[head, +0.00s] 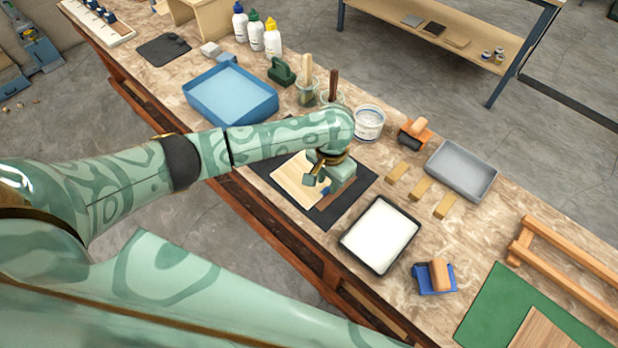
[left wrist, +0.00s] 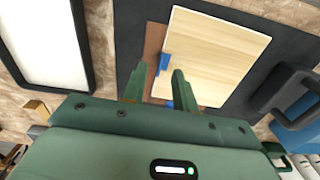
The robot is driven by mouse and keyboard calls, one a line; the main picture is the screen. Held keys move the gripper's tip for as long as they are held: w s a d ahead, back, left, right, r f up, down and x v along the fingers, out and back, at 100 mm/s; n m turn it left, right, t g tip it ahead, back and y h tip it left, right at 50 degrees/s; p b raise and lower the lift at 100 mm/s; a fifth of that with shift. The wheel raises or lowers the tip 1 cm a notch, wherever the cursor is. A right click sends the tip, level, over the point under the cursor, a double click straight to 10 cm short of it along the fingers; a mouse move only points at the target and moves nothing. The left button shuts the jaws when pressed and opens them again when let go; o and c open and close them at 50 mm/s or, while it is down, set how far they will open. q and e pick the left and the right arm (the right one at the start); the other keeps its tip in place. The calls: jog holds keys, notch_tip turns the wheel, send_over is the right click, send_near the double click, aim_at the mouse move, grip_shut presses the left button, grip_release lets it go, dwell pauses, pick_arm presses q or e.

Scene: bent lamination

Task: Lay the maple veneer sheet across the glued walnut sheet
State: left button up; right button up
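The pale maple veneer sheet (head: 296,187) lies over the brown walnut sheet (head: 334,201) on a black mat (head: 335,218). In the left wrist view the maple sheet (left wrist: 218,50) covers most of the walnut sheet (left wrist: 153,45), leaving a brown strip bare along one side. Small blue pieces (left wrist: 165,62) sit at the maple's edge. My left gripper (head: 318,178) is over the sheets. Any glue on the walnut cannot be made out. My right gripper is out of view.
A white-filled black tray (head: 379,235) stands close to the mat. A blue tray (head: 231,97), jars with brushes (head: 307,90), a white tub (head: 369,122), wooden blocks (head: 420,188) and a grey tray (head: 461,169) are nearby. A green mat (head: 493,309) lies at lower right.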

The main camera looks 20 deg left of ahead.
aim_at(328, 187)
pick_arm(q)
notch_tip(328, 187, down, 3)
jog(key=shift+w+f+b, duration=0.1)
jog(key=shift+b, duration=0.4)
jog(key=shift+r, duration=0.2)
grip_shut()
